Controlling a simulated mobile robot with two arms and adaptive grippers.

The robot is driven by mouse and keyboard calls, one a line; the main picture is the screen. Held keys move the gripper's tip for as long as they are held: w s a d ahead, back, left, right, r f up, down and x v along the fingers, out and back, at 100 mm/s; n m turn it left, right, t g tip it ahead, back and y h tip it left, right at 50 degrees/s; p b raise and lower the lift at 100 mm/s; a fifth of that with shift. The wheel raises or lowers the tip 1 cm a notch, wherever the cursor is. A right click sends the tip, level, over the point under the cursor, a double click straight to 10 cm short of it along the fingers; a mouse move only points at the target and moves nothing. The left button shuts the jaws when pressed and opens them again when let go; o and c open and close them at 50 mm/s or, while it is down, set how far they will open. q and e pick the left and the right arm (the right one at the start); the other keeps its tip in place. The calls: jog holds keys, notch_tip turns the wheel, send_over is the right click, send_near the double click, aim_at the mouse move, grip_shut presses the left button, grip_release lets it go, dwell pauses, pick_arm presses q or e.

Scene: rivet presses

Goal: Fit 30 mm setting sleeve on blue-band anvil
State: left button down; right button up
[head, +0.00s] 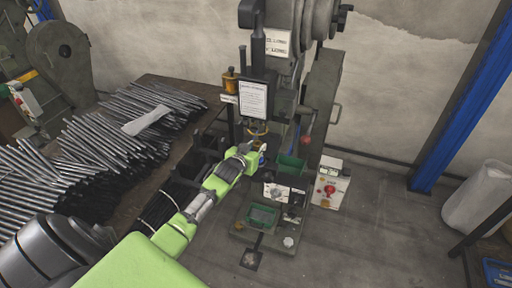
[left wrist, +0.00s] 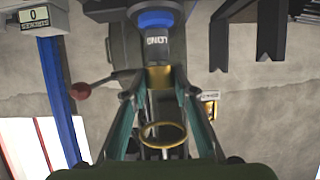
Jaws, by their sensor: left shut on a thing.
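My left gripper (head: 255,152) reaches in from the left to the front of the press (head: 310,85). In the left wrist view, which is upside down, its fingertips (left wrist: 157,90) are shut on a brass-coloured sleeve (left wrist: 160,78). The anvil (left wrist: 155,45), marked LONG, has a blue band (left wrist: 155,19) and lines up with the sleeve. The sleeve's end meets the anvil in the picture; whether it is seated on it I cannot tell. A brass ring (left wrist: 163,135) shows between the fingers, on the press side. The sleeve is too small to make out in the head view. My right gripper is not in view.
A bench (head: 190,88) piled with metal rods stands to the left. A red-knobbed lever (head: 307,138) sits right of the work point. Green trays (head: 263,216) and a control box with a red button (head: 329,190) are lower down.

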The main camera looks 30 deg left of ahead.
pick_arm(q)
jog(key=shift+r, duration=0.1)
jog(key=c, duration=1.6)
grip_release()
jog(key=shift+s, duration=0.1)
jog(key=v, duration=1.2)
jog(key=v, duration=1.2)
